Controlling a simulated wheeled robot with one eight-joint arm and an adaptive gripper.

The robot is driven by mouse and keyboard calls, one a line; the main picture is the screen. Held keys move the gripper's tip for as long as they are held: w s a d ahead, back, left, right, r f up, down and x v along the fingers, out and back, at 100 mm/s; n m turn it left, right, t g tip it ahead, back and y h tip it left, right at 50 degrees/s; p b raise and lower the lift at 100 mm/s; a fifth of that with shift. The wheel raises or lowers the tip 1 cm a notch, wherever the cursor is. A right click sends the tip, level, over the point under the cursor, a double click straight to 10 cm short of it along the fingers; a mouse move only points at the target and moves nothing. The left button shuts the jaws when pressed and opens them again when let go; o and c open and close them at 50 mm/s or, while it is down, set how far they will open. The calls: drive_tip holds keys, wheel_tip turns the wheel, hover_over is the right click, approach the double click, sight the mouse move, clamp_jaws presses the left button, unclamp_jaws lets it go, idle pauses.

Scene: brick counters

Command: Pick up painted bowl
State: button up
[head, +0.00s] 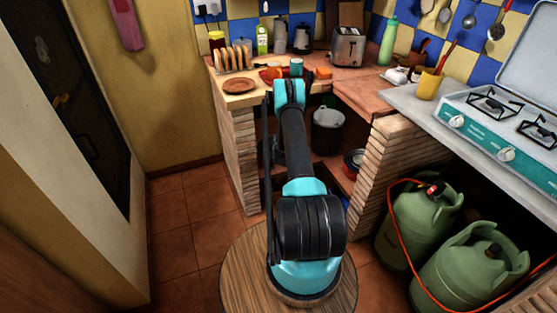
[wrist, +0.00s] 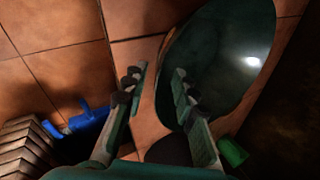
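I cannot tell for certain which thing is the painted bowl. A red-orange dish (head: 267,76), partly hidden by my arm, is on the back counter. A small red-and-pale round vessel (head: 354,160) is low under the counter, right of a dark bucket (head: 327,130). In the wrist view, my gripper (wrist: 157,80) has its two fingers apart with nothing between them. A glossy dark green oval thing (wrist: 222,60) is beyond and beside the right finger; I cannot tell what it is. My gripper is hidden in the head view.
The back counter (head: 242,100) holds a brown plate (head: 239,86), a toast rack and a toaster (head: 347,46). A brick pillar (head: 378,165) and green gas cylinders (head: 422,215) stand right. A blue thing (wrist: 88,128) is at lower left in the wrist view. Tiled floor is clear at left.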

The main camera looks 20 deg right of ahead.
clamp_jaws()
drive_tip(key=shift+s, duration=0.1)
idle(0.4)
